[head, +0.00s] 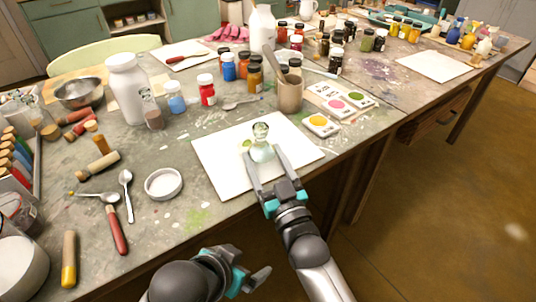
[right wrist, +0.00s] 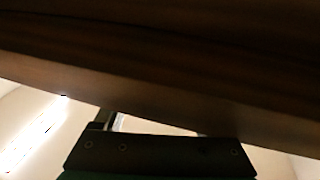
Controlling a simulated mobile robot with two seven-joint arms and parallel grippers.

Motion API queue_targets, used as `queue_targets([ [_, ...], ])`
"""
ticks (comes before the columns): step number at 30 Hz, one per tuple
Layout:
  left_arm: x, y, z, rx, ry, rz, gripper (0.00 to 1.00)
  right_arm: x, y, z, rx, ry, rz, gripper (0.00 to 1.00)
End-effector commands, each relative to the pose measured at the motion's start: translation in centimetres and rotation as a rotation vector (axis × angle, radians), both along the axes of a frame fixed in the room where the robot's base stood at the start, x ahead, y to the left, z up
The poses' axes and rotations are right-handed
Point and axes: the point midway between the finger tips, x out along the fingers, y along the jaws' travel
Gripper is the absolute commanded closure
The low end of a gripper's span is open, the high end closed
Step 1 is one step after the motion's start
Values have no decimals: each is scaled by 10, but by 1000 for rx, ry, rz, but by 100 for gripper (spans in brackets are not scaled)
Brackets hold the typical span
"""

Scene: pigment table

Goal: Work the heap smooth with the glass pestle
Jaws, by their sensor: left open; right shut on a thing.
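The clear glass pestle (head: 262,152) stands upright on a pale slab (head: 220,172) near the table's front edge. My right gripper (head: 265,156) is shut on the pestle, one finger on each side. A small yellow-green patch (head: 246,143), apparently the heap, shows just left of the pestle's neck; the pestle partly hides what lies behind it. My left gripper (head: 252,264) is open and empty, low in the head view, off the table's front edge. The right wrist view shows neither pestle nor heap.
A brown container of tools (head: 290,92) stands behind the slab. Jars crowd behind. A dark wooden surface (right wrist: 160,75) crosses the right wrist view.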

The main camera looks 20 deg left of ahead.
Motion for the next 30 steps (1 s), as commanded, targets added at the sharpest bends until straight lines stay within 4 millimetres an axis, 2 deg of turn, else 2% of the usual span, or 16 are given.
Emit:
queue_targets([
  [1,0,0,6,0,0,0,0,3,6,21,9,-29,2,100],
  [9,0,0,12,0,0,0,0,-4,-1,23,19,-34,4,100],
  [19,0,0,31,2,-3,0,0,-21,-21,26,25,-32,5,100],
  [30,2,1,34,3,-9,1,0,-23,-23,24,22,-28,4,100],
])
